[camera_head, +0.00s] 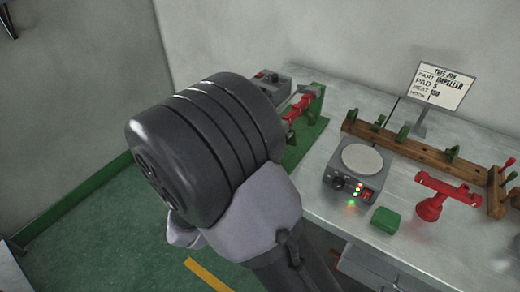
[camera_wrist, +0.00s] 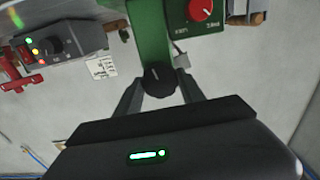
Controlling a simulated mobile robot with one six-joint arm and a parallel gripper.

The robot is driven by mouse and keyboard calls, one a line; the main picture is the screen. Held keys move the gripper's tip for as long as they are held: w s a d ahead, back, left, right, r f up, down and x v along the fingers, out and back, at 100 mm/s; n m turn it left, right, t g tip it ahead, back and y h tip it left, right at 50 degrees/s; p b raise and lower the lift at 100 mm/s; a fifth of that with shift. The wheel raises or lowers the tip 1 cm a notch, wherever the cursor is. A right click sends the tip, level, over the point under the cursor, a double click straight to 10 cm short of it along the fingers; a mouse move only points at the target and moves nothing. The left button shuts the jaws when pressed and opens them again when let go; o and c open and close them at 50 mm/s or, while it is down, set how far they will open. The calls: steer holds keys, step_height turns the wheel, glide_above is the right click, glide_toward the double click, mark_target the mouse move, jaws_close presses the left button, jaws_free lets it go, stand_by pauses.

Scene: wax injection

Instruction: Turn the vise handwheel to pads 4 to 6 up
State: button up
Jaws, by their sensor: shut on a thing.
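In the wrist view, my gripper (camera_wrist: 160,92) has its two dark fingers on either side of a round black handwheel (camera_wrist: 158,77) with a short white mark, and is shut on it. The handwheel sits at the end of a green body (camera_wrist: 148,38). In the head view, a green stand with a base (camera_head: 312,135) and red parts (camera_head: 299,106) is partly hidden behind my arm. My gripper and the handwheel are hidden there. I cannot read any pad numbers at the wheel.
On the bench (camera_head: 330,203) are a hot plate (camera_head: 361,160) with lit lamps, a green block (camera_head: 385,220), a red stand (camera_head: 435,195), a wooden rack (camera_head: 410,148) and a job sign (camera_head: 440,84). A red dial (camera_wrist: 201,10) is close to the green body.

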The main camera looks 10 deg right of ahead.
steer(key=shift+m, duration=1.4)
steer(key=o, duration=1.4)
steer(key=shift+c, duration=0.2)
steer(key=p+v, duration=0.4)
steer(key=v, duration=1.3)
steer(key=shift+s+a, duration=0.2)
steer(key=shift+r, duration=0.1)
